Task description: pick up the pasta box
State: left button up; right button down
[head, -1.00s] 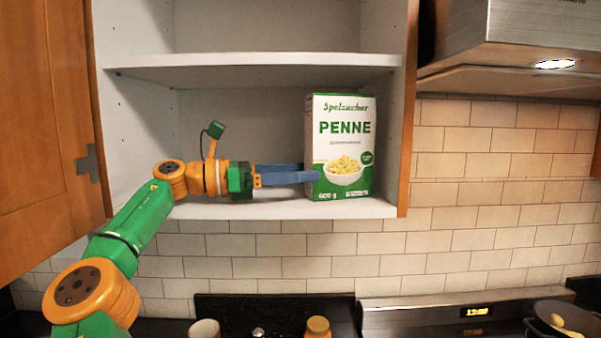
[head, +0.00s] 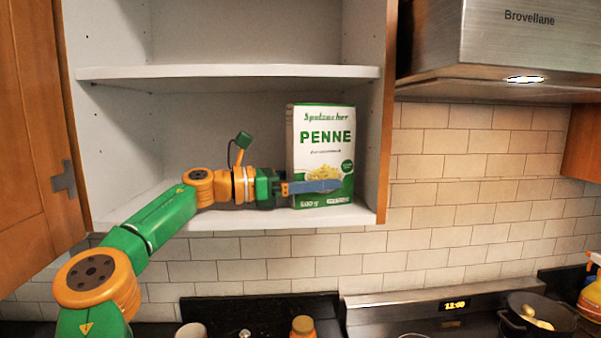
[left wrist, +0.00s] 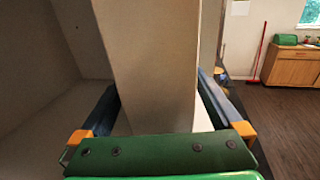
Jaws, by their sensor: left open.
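The pasta box (head: 322,135), white and green with "PENNE" on its front, stands upright on the lower cabinet shelf near the right wall. My left gripper (head: 322,186) comes in from the left, low on the box. One blue finger crosses the box's front; the other is hidden behind it. In the left wrist view, the box's plain side (left wrist: 150,70) stands between the two spread fingers. I cannot tell whether either finger touches it. My right gripper is not in view.
The cabinet's lower shelf (head: 240,217) is otherwise bare, with an upper shelf (head: 230,72) above. An open door (head: 30,150) is at left and a range hood (head: 500,45) at right. A pot (head: 540,315) and a jar (head: 303,327) are below.

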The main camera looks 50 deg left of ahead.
pick_arm(q)
grip_shut()
dwell(0.4)
jog(key=shift+f, duration=0.1)
